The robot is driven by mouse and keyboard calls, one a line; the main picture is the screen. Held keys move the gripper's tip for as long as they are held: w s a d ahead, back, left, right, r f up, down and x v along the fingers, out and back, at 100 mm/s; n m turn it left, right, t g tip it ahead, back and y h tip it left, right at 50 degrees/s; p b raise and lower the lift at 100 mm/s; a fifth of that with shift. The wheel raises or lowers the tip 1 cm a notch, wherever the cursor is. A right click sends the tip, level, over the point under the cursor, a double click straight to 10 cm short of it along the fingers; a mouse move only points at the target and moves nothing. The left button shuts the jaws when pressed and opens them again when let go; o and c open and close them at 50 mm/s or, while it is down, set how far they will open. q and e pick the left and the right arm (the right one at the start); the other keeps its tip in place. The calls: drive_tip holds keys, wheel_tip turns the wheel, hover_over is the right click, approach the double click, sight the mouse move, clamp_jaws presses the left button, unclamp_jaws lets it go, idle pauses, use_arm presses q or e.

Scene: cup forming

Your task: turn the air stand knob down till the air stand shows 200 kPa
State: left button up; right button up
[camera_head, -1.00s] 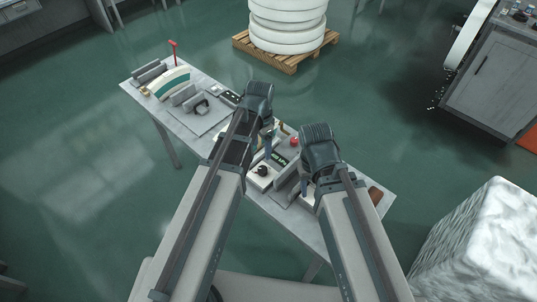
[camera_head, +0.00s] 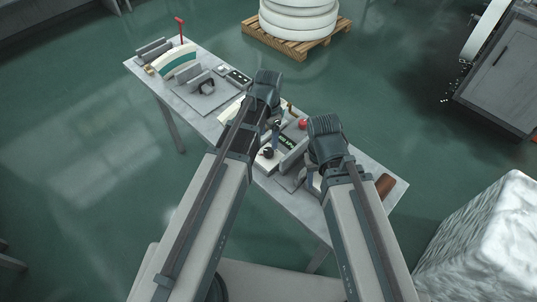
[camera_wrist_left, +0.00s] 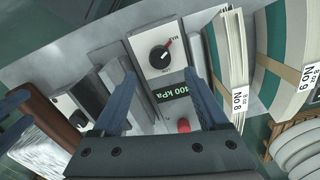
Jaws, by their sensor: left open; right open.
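The air stand is a pale box (camera_wrist_left: 150,66) on the table. Its black knob (camera_wrist_left: 160,55) has a red mark pointing to the upper right, towards the word MAX. The green display (camera_wrist_left: 174,88) seems to read 400 kPa. In the head view the knob (camera_head: 268,152) and display (camera_head: 287,142) show between my arms. My left gripper (camera_wrist_left: 160,72) is open and empty, its fingers on either side of the air stand, apart from the knob. In the head view my left gripper (camera_head: 273,128) is above the stand's far side. My right gripper (camera_head: 311,182) is open, to the right; its fingertips are partly hidden.
A red button (camera_wrist_left: 183,125) sits beside the display. Curved white-green pieces (camera_wrist_left: 232,65) lie beside the stand in the wrist view. The grey table (camera_head: 205,122) is narrow, with grey blocks (camera_head: 190,75) at its far end. A brown piece (camera_head: 384,186) lies near the right end.

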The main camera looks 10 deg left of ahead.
sight(268, 150)
use_arm(q)
wheel_tip(268, 150, down, 8)
drive_tip(key=b, duration=0.6)
drive_tip(key=shift+r, duration=0.25)
use_arm(e)
wheel_tip(268, 150, down, 7)
drive_tip(key=shift+f, duration=0.2)
use_arm(q)
clamp_jaws()
